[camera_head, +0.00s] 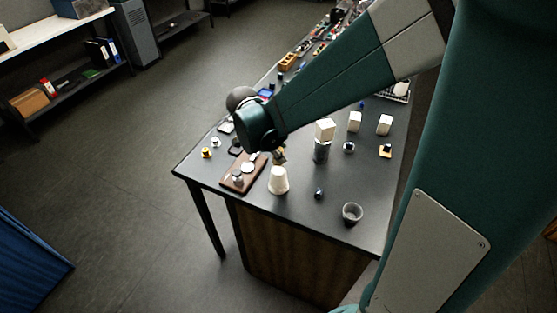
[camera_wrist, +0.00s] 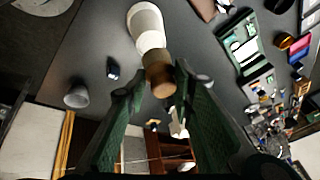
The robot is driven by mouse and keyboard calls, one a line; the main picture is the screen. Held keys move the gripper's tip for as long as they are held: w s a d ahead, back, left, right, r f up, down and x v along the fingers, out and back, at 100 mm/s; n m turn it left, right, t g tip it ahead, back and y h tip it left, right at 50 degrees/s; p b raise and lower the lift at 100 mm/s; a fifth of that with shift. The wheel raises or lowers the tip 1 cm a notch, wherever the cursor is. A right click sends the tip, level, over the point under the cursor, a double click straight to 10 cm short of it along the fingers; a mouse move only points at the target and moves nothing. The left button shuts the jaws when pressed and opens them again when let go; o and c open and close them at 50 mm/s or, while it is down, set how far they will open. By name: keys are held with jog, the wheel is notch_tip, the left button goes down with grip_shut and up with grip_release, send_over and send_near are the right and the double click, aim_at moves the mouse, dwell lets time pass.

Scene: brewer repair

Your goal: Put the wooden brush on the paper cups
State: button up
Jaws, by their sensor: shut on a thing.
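The white paper cups (camera_head: 278,181) stand as an upside-down stack near the front edge of the dark table. They show at the top of the wrist view (camera_wrist: 146,24). My gripper (camera_head: 279,157) is close above and behind the cups in the head view. It is shut on the wooden brush (camera_wrist: 158,74), whose brown round end shows between the green fingers in the wrist view. The brush lines up with the cups there; I cannot tell whether they touch. In the head view my arm and fingers hide most of the brush.
A brown wooden tray (camera_head: 234,183) with small metal items lies left of the cups. The table front between the cups and clear cup is mostly free.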

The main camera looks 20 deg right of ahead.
jog(key=shift+f, duration=0.1)
jog(key=shift+f, duration=1.95)
jog(key=shift+f, duration=0.2)
jog(key=o, duration=0.9)
jog(key=shift+r, duration=0.25)
jog(key=v, duration=1.2)
jog(key=shift+s, duration=0.2)
